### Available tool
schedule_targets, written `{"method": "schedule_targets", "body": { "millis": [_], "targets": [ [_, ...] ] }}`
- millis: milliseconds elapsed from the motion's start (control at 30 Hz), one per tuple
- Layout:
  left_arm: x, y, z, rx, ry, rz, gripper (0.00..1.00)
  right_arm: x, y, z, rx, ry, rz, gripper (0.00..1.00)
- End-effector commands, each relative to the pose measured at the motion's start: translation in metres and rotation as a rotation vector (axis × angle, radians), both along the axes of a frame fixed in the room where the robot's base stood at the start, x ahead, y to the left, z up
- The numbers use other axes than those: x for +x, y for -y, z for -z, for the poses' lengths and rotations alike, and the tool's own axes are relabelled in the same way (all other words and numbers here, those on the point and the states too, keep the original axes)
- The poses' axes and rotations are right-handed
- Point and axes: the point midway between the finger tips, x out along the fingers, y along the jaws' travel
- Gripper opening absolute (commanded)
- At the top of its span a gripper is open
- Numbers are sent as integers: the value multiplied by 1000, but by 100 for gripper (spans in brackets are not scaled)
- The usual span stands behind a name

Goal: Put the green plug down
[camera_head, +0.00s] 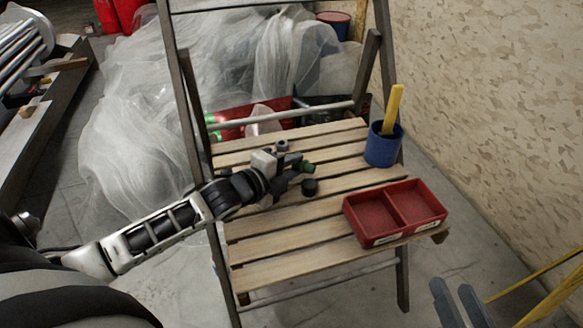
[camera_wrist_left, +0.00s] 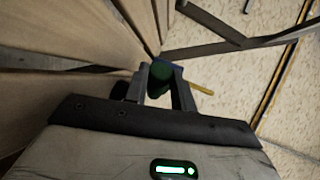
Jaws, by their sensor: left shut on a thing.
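My left gripper (camera_head: 296,168) reaches in from the left over the slatted wooden chair seat (camera_head: 290,245). It is shut on the green plug (camera_head: 307,167). In the left wrist view the green plug (camera_wrist_left: 159,74) sits between the two fingertips. The plug is close to the seat slats; I cannot tell whether it touches them. A red tray with two compartments (camera_head: 375,238) stands at the front right of the seat, and both compartments look empty. My right gripper (camera_head: 460,304) shows at the bottom right, its two fingers apart and empty.
A blue cup (camera_head: 383,148) with a yellow stick stands at the back right. The front left slats are clear. The chair's frame rises behind.

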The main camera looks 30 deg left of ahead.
Motion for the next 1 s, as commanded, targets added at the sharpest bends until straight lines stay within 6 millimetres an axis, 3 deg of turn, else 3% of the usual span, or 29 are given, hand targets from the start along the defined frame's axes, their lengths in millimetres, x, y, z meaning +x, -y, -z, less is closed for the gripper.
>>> {"method": "schedule_targets", "body": {
  "millis": [367, 400, 433, 467, 700, 833, 1000],
  "targets": [
    [0, 0, 12, 0, -1, -1, 0, 0, -1, 2, 12, -4, -2, 36],
    [0, 0, 11, 0, -1, -1, 36, 0, -1, 2, 13, -4, -3, 36],
    [0, 0, 11, 0, -1, -1, 45, 0, -1, 2, 13, -4, -3, 36],
    [0, 0, 10, 0, -1, -1, 47, 0, -1, 2, 13, -4, -3, 36],
    [0, 0, 9, 0, -1, 0, 47, 0, -1, 0, 11, -1, -2, 36],
    [0, 0, -4, 0, 1, 1, 47, 0, 0, -4, 0, 3, 1, 36],
    [-33, -6, -11, 1, -8, 0, 47, 1, 3, -10, -48, 10, 7, 36]
  ]
}}
